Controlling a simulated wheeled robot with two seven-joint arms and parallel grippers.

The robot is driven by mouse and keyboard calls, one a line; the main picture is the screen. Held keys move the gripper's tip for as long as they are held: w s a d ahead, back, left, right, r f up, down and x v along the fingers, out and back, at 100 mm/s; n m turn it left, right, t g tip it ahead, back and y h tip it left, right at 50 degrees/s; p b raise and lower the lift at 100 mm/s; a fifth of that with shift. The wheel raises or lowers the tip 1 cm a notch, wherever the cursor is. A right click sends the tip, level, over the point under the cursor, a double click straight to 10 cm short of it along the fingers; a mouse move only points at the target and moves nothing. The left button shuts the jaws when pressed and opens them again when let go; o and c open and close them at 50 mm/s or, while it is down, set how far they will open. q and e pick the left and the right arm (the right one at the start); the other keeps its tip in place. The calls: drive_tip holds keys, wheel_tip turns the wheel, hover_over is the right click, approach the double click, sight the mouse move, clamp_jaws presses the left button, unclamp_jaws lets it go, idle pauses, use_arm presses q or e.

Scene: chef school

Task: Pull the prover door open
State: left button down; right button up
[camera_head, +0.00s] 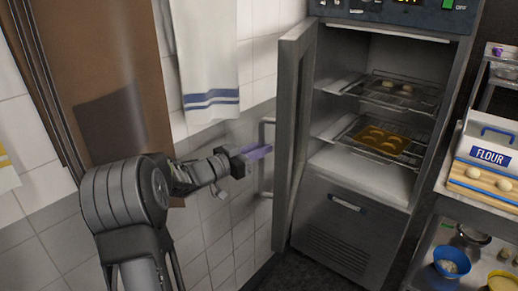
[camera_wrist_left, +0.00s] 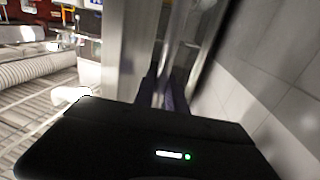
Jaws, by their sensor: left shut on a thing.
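The prover door (camera_head: 293,135) stands wide open on the left of the prover, seen nearly edge-on in the head view. Its bar handle (camera_head: 267,135) is on the outer face, toward the tiled wall. My left gripper (camera_head: 262,152) is at the handle, its purple fingers shut on the bar. In the left wrist view, the fingers (camera_wrist_left: 166,98) reach to the upright bar beside the door edge; the exact contact is blurred. The prover's inside (camera_head: 380,110) is exposed, with wire racks and an orange tray (camera_head: 382,140) of dough. My right gripper is not seen.
The white tiled wall (camera_head: 225,230) is close behind the door and my left arm. A towel (camera_head: 205,55) hangs there beside a brown panel (camera_head: 105,80). A shelf unit with a flour box (camera_head: 488,145) and a dough board (camera_head: 485,183) stands right of the prover.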

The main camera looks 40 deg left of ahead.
use_arm(q)
drive_tip(key=shift+w+d+r, duration=0.1)
drive_tip(key=shift+r, duration=0.15)
drive_tip(key=c, duration=1.4)
unclamp_jaws()
drive_tip(key=shift+w+f, duration=0.1)
drive_tip(key=shift+f, duration=0.1)
drive_tip(key=shift+o, duration=0.2)
drive_tip(key=s+a+b, duration=0.1)
drive_tip(key=s, duration=0.6)
drive_tip(key=shift+s+a+b, duration=0.2)
drive_tip(key=shift+s+b, duration=0.1)
drive_tip(key=shift+s, duration=0.05)
